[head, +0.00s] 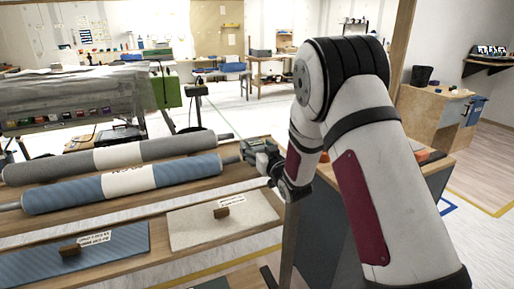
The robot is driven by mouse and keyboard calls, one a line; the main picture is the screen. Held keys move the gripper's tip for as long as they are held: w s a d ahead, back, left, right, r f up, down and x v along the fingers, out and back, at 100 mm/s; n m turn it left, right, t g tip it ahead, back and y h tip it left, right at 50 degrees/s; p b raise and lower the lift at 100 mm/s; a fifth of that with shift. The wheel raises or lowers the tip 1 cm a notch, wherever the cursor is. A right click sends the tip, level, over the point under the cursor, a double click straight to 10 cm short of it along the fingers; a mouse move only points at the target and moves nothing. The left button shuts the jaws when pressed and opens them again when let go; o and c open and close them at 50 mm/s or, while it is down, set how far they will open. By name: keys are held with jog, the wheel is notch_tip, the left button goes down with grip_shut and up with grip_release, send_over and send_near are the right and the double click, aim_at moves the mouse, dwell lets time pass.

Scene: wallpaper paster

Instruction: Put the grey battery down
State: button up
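My gripper (254,154) is at the middle of the head view, at the end of my arm. It is above the right end of the wooden table (190,188), near the ends of the rolls. Something small and grey-green shows at its fingers, too small to tell whether it is the grey battery or part of the gripper. I cannot make out whether the fingers are open or shut. No grey battery can be picked out clearly elsewhere in view.
A grey roll (62,167) and a blue roll (75,194) lie on the table. In front, a blue sample sheet (118,243) and a beige sample sheet (245,220) bear small wooden blocks. A wooden cabinet (428,115) stands at right. My arm hides much of the right side.

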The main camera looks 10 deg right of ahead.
jog(key=shift+r, duration=0.15)
jog(key=p+v, duration=0.1)
jog(key=v, duration=1.1)
jog(key=shift+d+r, duration=0.1)
jog(key=shift+r, duration=0.05)
